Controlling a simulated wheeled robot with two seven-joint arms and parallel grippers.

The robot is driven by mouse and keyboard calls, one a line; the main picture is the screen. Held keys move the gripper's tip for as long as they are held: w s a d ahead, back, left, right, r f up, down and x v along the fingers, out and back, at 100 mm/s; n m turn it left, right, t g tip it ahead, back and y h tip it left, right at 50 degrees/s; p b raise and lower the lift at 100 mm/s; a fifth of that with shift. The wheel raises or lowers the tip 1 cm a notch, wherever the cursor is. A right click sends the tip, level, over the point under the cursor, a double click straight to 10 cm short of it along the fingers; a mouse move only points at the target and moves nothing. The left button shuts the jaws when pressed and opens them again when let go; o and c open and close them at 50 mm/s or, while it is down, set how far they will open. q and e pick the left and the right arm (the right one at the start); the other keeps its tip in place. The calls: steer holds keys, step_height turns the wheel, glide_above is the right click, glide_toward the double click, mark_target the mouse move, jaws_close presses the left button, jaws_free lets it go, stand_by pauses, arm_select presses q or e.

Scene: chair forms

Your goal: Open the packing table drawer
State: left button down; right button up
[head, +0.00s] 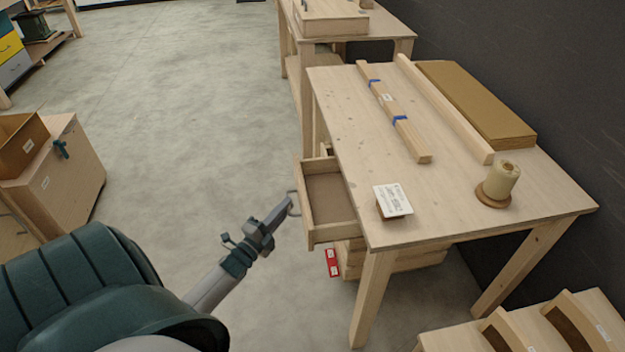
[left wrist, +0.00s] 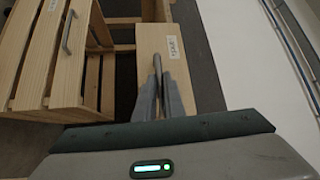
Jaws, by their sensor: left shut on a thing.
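The packing table (head: 450,190) is a pale wooden table at the right in the head view. Its drawer (head: 325,197) stands pulled out to the left, and its brown inside shows empty. My left gripper (head: 283,208) is at the drawer's front and shut on its grey bar handle (head: 293,197). In the left wrist view the closed fingers (left wrist: 158,85) are in front of a labelled wooden front (left wrist: 165,60); the fingers hide part of the handle. My right gripper is in neither view.
On the tabletop are a label card (head: 393,200), a twine spool (head: 498,184), wooden strips (head: 395,110) and a flat brown board (head: 475,100). A wooden cabinet (head: 65,185) stands at the left. The floor left of the drawer is clear.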

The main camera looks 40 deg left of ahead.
arm_select(q)
steer(key=s+a, duration=0.7)
steer(key=s, duration=0.1)
steer(key=shift+b, duration=0.3)
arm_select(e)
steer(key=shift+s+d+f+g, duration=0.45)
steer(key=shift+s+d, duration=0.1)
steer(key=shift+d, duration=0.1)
arm_select(q)
steer(key=c, duration=1.8)
jaws_free()
steer(key=shift+c, duration=0.2)
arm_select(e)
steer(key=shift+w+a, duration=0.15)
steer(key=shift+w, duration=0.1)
arm_select(q)
steer(key=shift+s, duration=0.1)
steer(key=s+f+b, duration=0.1)
steer(key=s, duration=0.7)
steer(key=s+d+f+b, duration=0.1)
steer(key=s+b, duration=0.1)
steer(key=s, duration=0.7)
steer(key=shift+d+f, duration=0.25)
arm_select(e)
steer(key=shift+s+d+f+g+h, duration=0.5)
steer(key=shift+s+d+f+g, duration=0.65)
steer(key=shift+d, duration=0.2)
